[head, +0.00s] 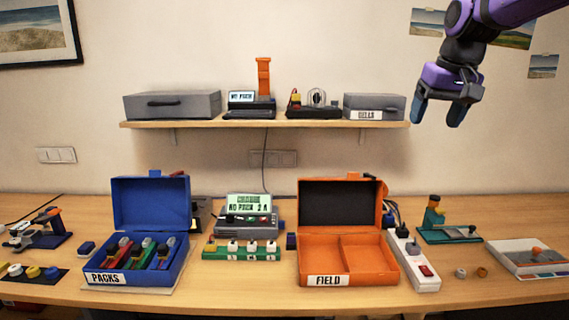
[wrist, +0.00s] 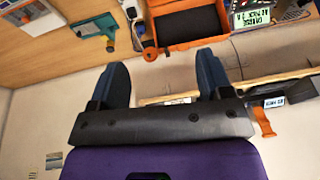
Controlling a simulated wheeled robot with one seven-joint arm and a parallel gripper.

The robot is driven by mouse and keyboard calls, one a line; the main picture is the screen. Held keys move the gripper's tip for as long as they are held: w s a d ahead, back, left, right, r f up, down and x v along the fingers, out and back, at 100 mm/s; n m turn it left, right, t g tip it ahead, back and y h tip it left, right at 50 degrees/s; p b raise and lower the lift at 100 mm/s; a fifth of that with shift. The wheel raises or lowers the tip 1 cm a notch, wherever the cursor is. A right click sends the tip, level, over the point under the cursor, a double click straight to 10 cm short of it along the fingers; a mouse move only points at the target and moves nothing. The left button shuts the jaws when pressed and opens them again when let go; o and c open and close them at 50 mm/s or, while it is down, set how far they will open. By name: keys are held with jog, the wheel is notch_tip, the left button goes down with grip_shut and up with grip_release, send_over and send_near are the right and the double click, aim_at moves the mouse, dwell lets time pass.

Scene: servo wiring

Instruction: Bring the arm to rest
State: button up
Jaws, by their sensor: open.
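My gripper (head: 441,108) hangs high at the upper right of the head view, in front of the wall and to the right of the shelf. Its dark blue fingers point down. In the wrist view my gripper (wrist: 165,82) shows two fingers spread apart with nothing between them. It is open and empty, clear of the table and the shelf. The purple arm (head: 505,12) reaches in from the top right corner.
The shelf (head: 265,123) holds grey boxes and small devices. On the table, the blue PACKS case (head: 150,189) and the orange FIELD case (head: 342,234) stand open. A power strip (head: 412,262) and a white tray (head: 528,262) lie right. Air around the gripper is free.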

jog(key=s+f+t, duration=0.1)
jog(key=s+f, duration=0.3)
jog(key=s, duration=0.9)
jog(key=s+f, duration=0.5)
jog(key=s, duration=0.8)
jog(key=shift+d+t+h, duration=0.25)
jog(key=shift+t+h, duration=0.15)
